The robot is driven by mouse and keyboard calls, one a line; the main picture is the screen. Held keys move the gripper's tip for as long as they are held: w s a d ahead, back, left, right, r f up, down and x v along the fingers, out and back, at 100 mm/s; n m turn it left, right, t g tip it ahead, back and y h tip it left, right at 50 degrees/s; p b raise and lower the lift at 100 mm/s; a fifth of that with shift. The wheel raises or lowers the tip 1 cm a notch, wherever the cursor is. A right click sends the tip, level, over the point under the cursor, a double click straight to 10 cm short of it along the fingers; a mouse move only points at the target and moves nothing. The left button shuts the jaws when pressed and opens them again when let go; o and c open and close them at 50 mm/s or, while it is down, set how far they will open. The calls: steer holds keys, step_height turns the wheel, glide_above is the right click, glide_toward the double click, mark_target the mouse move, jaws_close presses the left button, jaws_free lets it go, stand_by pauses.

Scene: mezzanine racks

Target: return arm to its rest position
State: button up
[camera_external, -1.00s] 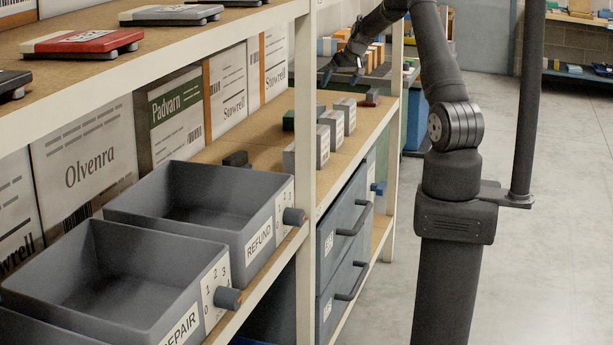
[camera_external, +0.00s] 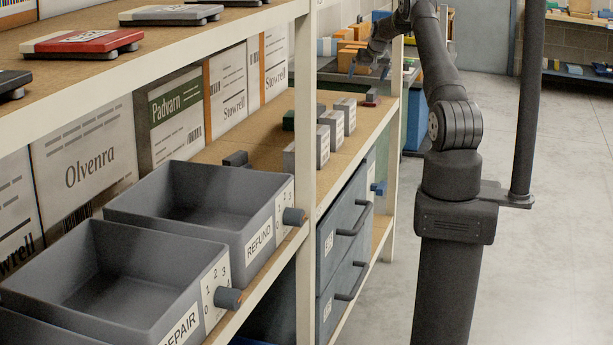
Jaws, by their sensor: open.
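My gripper (camera_external: 369,70) is near the top of the external view, above the far end of the middle shelf (camera_external: 345,152) and partly behind the rack's far post. Its two dark fingers with blue tips point down and stand apart, with nothing seen between them. My arm rises from its column to the right of the rack and bends over at the top, where the picture edge cuts it off.
Several grey blocks (camera_external: 332,134) stand on the middle shelf below and nearer than my gripper. The REFUND bin (camera_external: 240,218) and REPAIR bin (camera_external: 170,285) sit at the near end. Orange boxes (camera_external: 346,57) lie behind. The floor right of my column is clear.

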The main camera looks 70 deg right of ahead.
steer(key=s+d+f+m+g, duration=0.1)
steer(key=d+f, duration=0.3)
steer(key=d, duration=0.4)
steer(key=shift+f+m+h, duration=0.15)
steer(key=shift+m+h, duration=0.25)
steer(key=shift+m, duration=0.5)
steer(key=shift+d, duration=0.1)
steer(key=w+a+r+n+t, duration=0.1)
steer(key=a+r+n, duration=0.1)
steer(key=a, duration=0.6)
steer(key=w+a+r+n+y, duration=0.1)
steer(key=w+a+r+n, duration=0.1)
steer(key=a, duration=0.5)
steer(key=shift+a+r+n+t+y, duration=0.35)
steer(key=shift+r+n, duration=0.25)
steer(key=shift+r, duration=0.4)
